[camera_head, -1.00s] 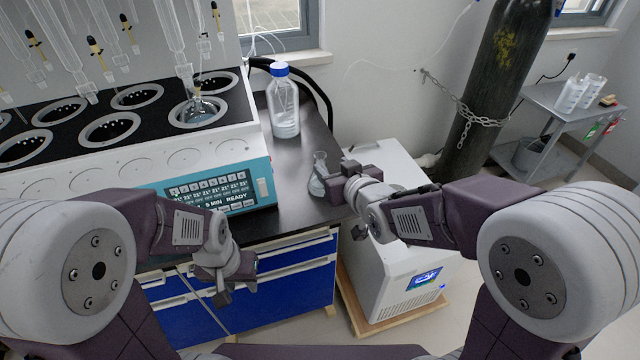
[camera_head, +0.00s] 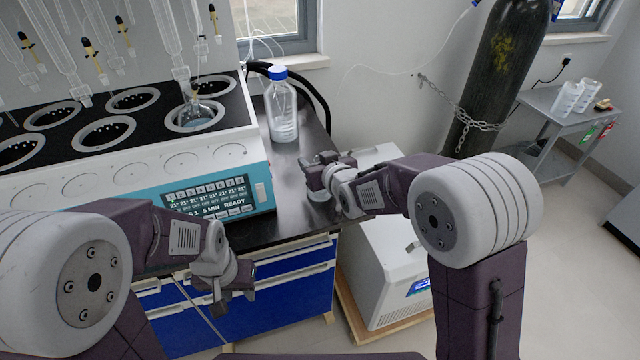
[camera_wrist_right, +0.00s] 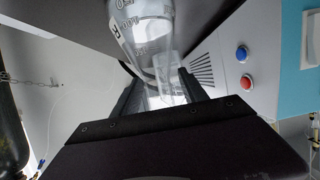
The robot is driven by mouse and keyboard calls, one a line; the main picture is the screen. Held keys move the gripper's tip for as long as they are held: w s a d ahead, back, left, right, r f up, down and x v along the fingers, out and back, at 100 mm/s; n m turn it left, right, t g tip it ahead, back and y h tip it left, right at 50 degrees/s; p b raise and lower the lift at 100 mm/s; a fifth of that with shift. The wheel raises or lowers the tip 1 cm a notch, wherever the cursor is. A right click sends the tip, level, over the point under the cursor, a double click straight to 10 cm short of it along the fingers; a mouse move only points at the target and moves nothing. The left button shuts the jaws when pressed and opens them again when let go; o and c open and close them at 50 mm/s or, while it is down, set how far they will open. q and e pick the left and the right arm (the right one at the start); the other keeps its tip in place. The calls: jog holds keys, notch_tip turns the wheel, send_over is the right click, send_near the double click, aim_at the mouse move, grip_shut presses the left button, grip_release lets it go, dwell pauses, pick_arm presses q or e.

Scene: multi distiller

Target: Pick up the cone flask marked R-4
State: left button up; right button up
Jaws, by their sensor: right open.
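The clear glass cone flask (camera_head: 319,194) is largely hidden by my right gripper (camera_head: 316,166) in the head view; a bit of glass shows below the gripper at the bench's right edge. In the right wrist view the flask (camera_wrist_right: 140,25) shows large at the top, with dark graduation marks and part of a letter; the full label is not readable. My right gripper's fingers (camera_wrist_right: 158,92) are open, with clear glass showing between them. Whether they touch the glass cannot be told. My left gripper (camera_head: 222,298) hangs in front of the blue drawers, away from the flask.
The distiller (camera_head: 230,155) with its black top fills the bench's left. A blue-capped bottle (camera_head: 283,112) stands behind the flask. A white box unit (camera_head: 385,275) stands on the floor right of the bench. A chained dark cylinder (camera_head: 500,75) stands behind.

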grip_shut()
dwell(1.3)
